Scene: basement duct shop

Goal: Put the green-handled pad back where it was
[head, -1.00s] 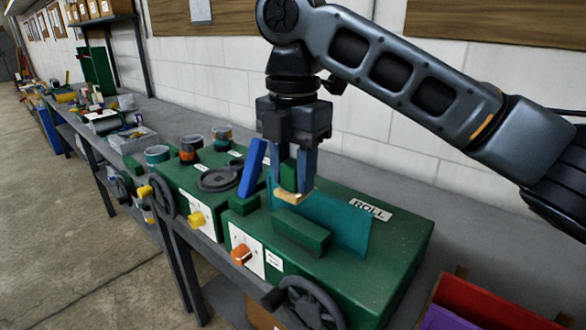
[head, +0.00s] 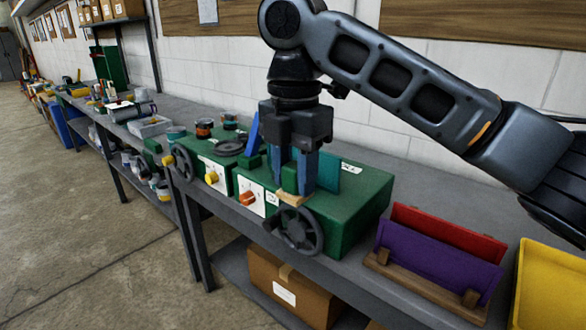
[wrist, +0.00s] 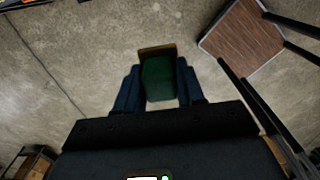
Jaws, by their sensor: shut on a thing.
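The green-handled pad (head: 290,180) is held upright below my gripper (head: 294,176), its tan underside facing down. My gripper's two blue fingers are shut on the green handle. In the wrist view, the green handle (wrist: 159,80) sits between the fingers, with a tan edge (wrist: 157,50) showing past it. Bare concrete floor lies beneath the held pad in that view. In the head view, the pad overlaps the front of the green machine (head: 350,195) near its dark handwheel (head: 299,231). No marked place for the pad can be made out.
A blue upright lever (head: 253,134) and teal plate (head: 327,172) stand on the machines. A cardboard box (head: 290,288) sits on the lower shelf.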

